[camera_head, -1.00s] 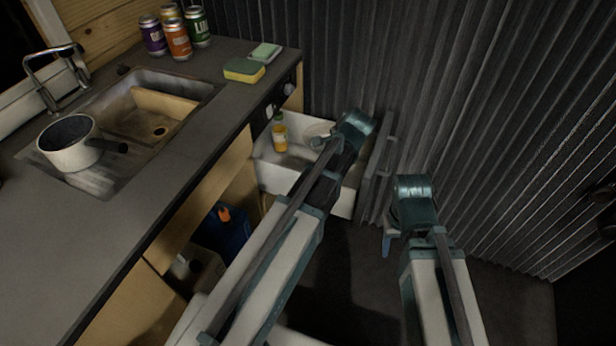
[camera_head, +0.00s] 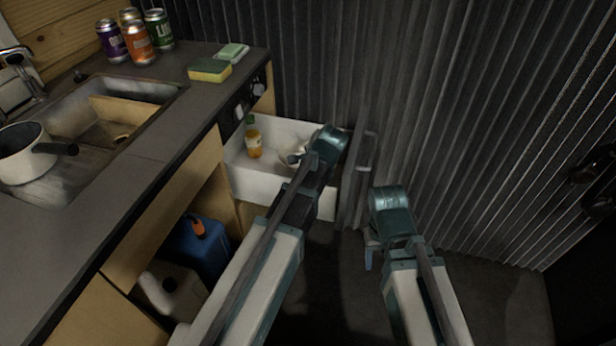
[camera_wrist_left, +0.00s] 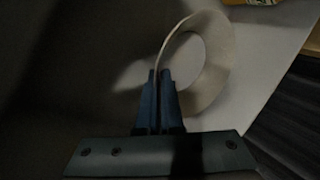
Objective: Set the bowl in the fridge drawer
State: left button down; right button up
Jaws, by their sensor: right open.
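The white fridge drawer (camera_head: 268,185) is pulled out beside the counter. The pale bowl (camera_head: 289,157) is inside the drawer's outline, partly hidden by my left arm in the head view. In the left wrist view, the bowl (camera_wrist_left: 212,72) looks tilted, and its rim runs between the fingers of my left gripper (camera_wrist_left: 160,88), which are close together on it. Whether the bowl touches the drawer floor is unclear. My right gripper (camera_head: 369,256) is open and empty, low and to the right of the drawer, partly hidden by its own wrist.
A bottle with orange contents (camera_head: 254,141) stands in the drawer left of the bowl. The dark drawer front (camera_head: 352,190) is close to the corrugated wall (camera_head: 450,120). The counter holds a white pan (camera_head: 22,155), a sponge (camera_head: 210,70) and several cans. A blue container (camera_head: 200,245) sits below.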

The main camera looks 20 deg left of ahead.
pick_arm(q)
jog(key=shift+f+b, duration=1.25)
jog(key=shift+f, duration=0.35)
jog(key=shift+f, duration=0.2)
jog(key=c, duration=1.1)
grip_release()
jog(key=shift+r, duration=0.1)
jog(key=shift+s+d+r+p, duration=0.15)
jog(key=shift+r+p, duration=0.3)
jog(key=shift+r, duration=0.1)
jog(key=p+v, duration=0.5)
jog(key=shift+s+d+r, duration=0.1)
jog(key=shift+s+r, duration=0.05)
jog(key=shift+r, duration=0.2)
jog(key=shift+s+d+r, duration=0.2)
jog(key=shift+r, duration=0.1)
